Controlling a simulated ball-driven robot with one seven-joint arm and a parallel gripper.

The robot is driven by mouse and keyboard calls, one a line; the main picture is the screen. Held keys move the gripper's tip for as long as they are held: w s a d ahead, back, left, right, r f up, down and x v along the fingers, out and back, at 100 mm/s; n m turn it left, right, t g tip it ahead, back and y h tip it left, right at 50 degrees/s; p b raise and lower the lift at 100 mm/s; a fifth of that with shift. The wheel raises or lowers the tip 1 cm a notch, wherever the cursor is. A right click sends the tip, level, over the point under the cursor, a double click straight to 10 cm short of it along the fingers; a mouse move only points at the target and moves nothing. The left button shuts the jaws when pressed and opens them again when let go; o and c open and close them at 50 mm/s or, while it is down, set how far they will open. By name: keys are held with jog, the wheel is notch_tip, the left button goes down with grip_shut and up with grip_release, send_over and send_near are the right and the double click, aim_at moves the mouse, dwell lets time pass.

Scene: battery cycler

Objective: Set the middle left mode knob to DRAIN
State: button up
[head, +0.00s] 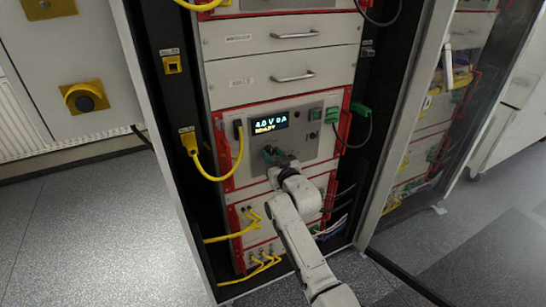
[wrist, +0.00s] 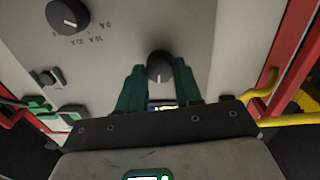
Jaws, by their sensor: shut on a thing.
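The mode knob (wrist: 160,65) is a round dark knob on the light grey panel, with a pale pointer line towards the bottom of the wrist view. My gripper (wrist: 160,78) has a green finger on each side of it and is shut on it. The mode labels around this knob cannot be read. In the head view my gripper (head: 279,158) reaches the cycler panel (head: 308,148) just below the display (head: 268,123), and its fingers hide the knob. The display shows 4.0 V 0 A, with a blurred yellow line below.
Another dark knob (wrist: 68,15) with ampere labels sits on the same panel. Green connectors (head: 332,114) and a yellow cable (head: 238,165) flank the unit. Red rack edges (head: 219,155) border the panel.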

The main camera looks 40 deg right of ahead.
jog(key=m, duration=0.6)
dwell(0.3)
jog(key=shift+m, duration=0.3)
jog(key=o, duration=1)
jog(key=shift+o, duration=0.2)
jog(key=v, duration=1.1)
jog(key=shift+d+p, duration=0.2)
jog(key=shift+p, duration=0.25)
jog(key=shift+r, duration=0.15)
